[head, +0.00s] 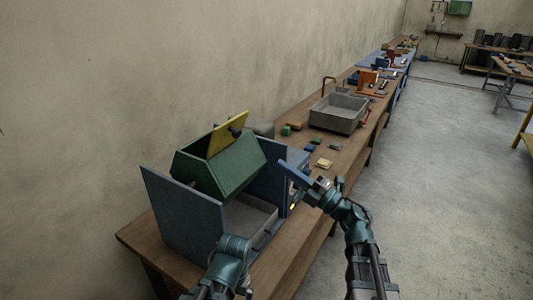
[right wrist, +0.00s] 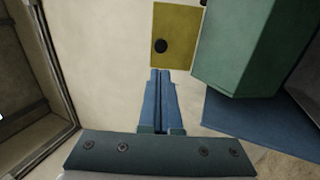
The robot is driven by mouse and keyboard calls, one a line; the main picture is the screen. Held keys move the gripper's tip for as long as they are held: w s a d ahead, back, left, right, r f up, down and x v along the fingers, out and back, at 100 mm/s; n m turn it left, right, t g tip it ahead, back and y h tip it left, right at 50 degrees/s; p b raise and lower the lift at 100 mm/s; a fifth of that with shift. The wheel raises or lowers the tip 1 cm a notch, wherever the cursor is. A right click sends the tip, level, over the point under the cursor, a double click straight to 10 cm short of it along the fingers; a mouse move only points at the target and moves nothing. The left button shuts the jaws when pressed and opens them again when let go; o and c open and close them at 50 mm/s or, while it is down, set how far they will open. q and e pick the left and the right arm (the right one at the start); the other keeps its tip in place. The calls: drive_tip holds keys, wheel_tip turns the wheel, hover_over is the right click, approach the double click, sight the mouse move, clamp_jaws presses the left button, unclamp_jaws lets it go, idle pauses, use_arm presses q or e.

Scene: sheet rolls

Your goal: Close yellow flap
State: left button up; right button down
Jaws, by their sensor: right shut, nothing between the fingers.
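The yellow flap (head: 228,134) stands raised at the top of a green many-sided drum (head: 222,172), tilted up from it, with a dark round knob on its face. In the right wrist view the yellow flap (right wrist: 178,22) is ahead of the fingers, with the green drum (right wrist: 232,62) to its right. My right gripper (head: 284,168) is shut and empty, right of the drum in the head view. Its blue fingers (right wrist: 159,72) lie together just below the flap in the wrist picture; contact cannot be told. Only a teal part of my left arm shows, at the bottom.
Blue side panels (head: 183,215) hold the drum above a grey tray (head: 247,217) on the long wooden bench (head: 140,236). Small coloured blocks (head: 325,163) and a grey bin (head: 338,115) are farther along. A wall is behind; open floor is right.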

sight(239, 134)
drive_tip(key=p+x, duration=0.4)
drive_tip(key=x, duration=0.8)
drive_tip(key=shift+w+a+r+p, duration=0.2)
drive_tip(key=shift+w+a+p, duration=0.15)
drive_tip(key=shift+a, duration=0.15)
